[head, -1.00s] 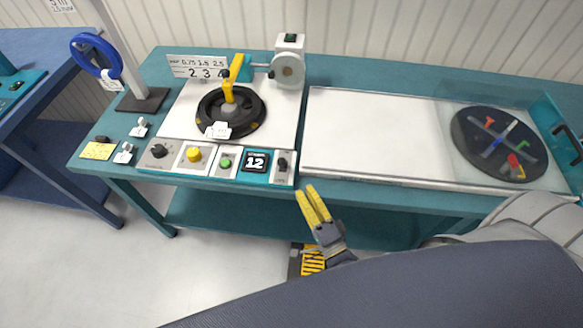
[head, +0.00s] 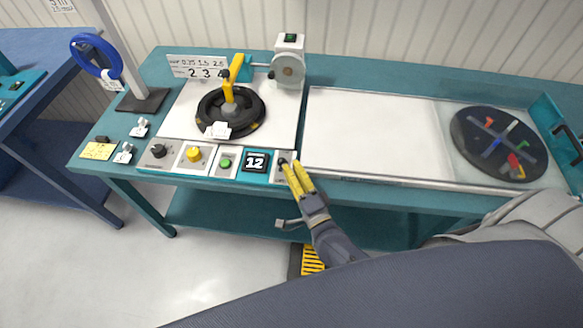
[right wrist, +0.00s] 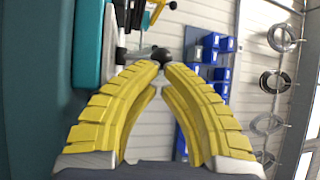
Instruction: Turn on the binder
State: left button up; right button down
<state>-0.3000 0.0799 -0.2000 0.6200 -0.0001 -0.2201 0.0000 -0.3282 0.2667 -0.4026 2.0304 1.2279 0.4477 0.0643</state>
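The binder's control panel (head: 210,162) runs along the front of the left bench. It carries a black knob, a yellow button, a green button, a display reading 12 and, at the right end, a small black toggle switch (head: 282,160). My right gripper (head: 290,164) is at this switch, its yellow fingertips close together and partly covering it. In the right wrist view the fingertips (right wrist: 162,68) nearly meet, and a dark round knob (right wrist: 163,55) shows just beyond them. Whether they touch it is unclear. My left gripper is not in view.
Behind the panel, a black reel (head: 250,122) sits under a yellow arm (head: 234,75). To the right is a bare white board (head: 370,130) and a dark disc (head: 472,130) with coloured pieces.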

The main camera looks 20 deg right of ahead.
jog(key=shift+w+d+r, duration=0.3)
jog(key=shift+w+r, duration=0.2)
jog(key=shift+w, duration=0.1)
dwell(0.7)
jog(key=shift+w+d+r, duration=0.1)
jog(key=shift+w, duration=0.05)
jog(key=shift+w+d+r, duration=0.2)
jog(key=shift+w+d, duration=0.15)
jog(key=shift+w, duration=0.35)
jog(key=shift+s+d+r, duration=0.1)
jog(key=shift+s+r, duration=0.1)
jog(key=shift+s, duration=0.3)
jog(key=s+d+r, duration=0.2)
jog(key=s+r, duration=0.4)
jog(key=s, duration=0.4)
jog(key=shift+s+d+r, duration=0.15)
jog(key=shift+s+r, duration=0.25)
